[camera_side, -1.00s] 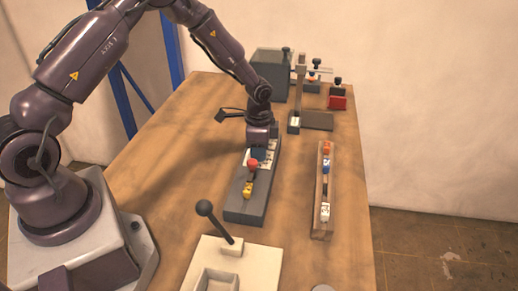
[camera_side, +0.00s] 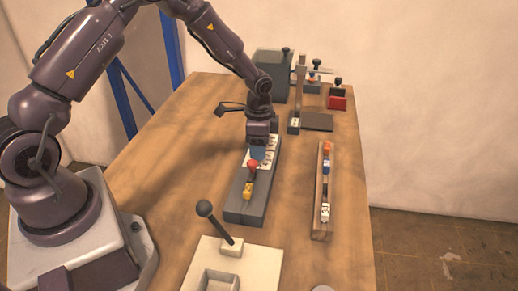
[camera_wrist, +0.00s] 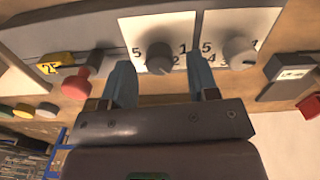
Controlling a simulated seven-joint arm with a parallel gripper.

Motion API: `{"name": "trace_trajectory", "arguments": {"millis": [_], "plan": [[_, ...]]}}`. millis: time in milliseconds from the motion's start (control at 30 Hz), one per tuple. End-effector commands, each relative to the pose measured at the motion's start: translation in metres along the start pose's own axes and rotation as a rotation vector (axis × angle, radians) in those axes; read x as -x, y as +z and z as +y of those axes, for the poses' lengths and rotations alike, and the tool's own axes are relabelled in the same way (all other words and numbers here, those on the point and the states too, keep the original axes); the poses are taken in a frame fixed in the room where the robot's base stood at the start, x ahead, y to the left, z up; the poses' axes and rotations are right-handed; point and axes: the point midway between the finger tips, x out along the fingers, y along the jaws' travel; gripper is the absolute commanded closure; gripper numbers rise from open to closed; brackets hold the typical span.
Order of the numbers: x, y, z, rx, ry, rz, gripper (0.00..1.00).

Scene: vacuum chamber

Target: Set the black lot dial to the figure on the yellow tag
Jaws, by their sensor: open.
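My gripper (camera_wrist: 158,58) is open. Its two blue fingers stand on either side of a dark round dial (camera_wrist: 160,57), which sits on a white plate marked with figures, among them 5, 1 and 2. No grip on the dial shows. A second, greyer dial (camera_wrist: 238,50) is on the plate to the right. I cannot read where either dial points. The yellow tag (camera_wrist: 57,64) is at the left and its figure looks like 2. In the side view my gripper (camera_side: 258,155) is over the grey block (camera_side: 243,212), hiding the dials; the yellow tag (camera_side: 248,190) is nearer the camera.
A red knob (camera_wrist: 76,88) stands close to the left finger; it also shows in the side view (camera_side: 252,164). A wooden rail (camera_side: 322,232) with coloured pieces lies to the right. A black-knobbed lever (camera_side: 205,208) stands in front. Bare tabletop separates block and rail.

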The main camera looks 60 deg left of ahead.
Motion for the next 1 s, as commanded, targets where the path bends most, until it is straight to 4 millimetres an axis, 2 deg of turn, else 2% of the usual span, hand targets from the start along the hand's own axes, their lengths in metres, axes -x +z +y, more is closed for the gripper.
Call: {"name": "trace_trajectory", "arguments": {"millis": [300,500,700,1000], "plan": [[0.071,0.0,-0.001,0.0,-0.004,0.003,0.46],[0.102,0.0,0.0,0.0,-0.002,0.001,0.46],[0.113,0.0,0.0,-0.001,0.001,0.0,0.46],[0.113,0.0,0.0,0.004,0.001,0.0,0.46]]}}
